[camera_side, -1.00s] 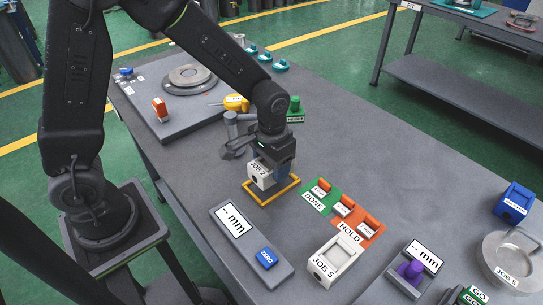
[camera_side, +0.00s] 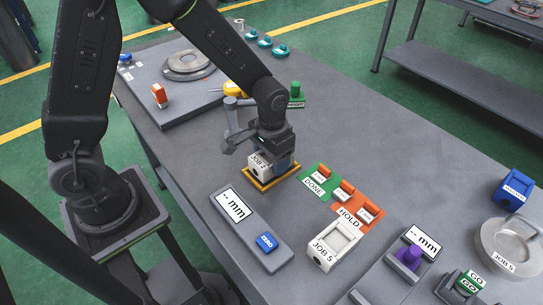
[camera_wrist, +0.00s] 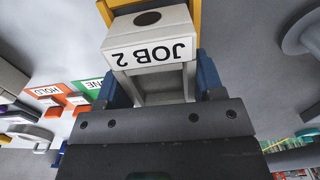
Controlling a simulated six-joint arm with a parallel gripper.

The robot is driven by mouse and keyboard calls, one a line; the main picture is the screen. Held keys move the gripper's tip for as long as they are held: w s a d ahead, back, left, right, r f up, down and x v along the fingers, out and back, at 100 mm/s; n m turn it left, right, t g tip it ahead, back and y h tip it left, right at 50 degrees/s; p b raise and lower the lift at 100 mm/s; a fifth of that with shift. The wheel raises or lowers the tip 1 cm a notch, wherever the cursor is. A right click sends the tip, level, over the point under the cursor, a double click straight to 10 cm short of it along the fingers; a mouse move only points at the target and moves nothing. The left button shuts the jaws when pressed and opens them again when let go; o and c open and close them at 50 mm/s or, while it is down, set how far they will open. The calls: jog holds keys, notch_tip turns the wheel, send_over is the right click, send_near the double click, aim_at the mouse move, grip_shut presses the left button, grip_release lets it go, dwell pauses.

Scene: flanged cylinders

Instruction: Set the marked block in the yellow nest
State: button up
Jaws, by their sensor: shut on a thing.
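The marked block is white with a "JOB 2" label and a dark round hole; it shows in the side view (camera_side: 262,165) and wrist view (camera_wrist: 148,35). My gripper (camera_side: 273,153) is shut on it from above, with blue finger pads on either side; the gripper also shows in the wrist view (camera_wrist: 158,84). The yellow nest (camera_side: 262,187) is a low square frame on the bench. The block is upright, at the nest and within its outline. I cannot tell whether its underside touches the nest floor.
A green DONE pad (camera_side: 317,184) and an orange HOLD pad (camera_side: 352,217) with small tags lie right of the nest. A white JOB 5 block (camera_side: 334,245) and an mm display with a ZERO button (camera_side: 266,241) are nearer. The bench behind the pads is clear.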

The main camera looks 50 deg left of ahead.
jog(key=shift+f, duration=0.55)
jog(key=o, duration=1.3)
notch_tip(320, 180, up, 14)
jog(key=shift+f, duration=0.1)
jog(key=s+a+r+t, duration=0.1)
jog(key=s+r+t, duration=0.1)
jog(key=s, duration=0.3)
jog(key=s+a+r+t, duration=0.1)
jog(key=s+a+r, duration=0.1)
jog(key=s+r, duration=0.1)
jog(key=s+a+r+t, duration=0.2)
jog(key=s+r, duration=0.1)
jog(key=s, duration=0.3)
jog(key=shift+s+a+r+t, duration=0.1)
jog(key=shift+s+r+t, duration=0.2)
jog(key=shift+s, duration=0.05)
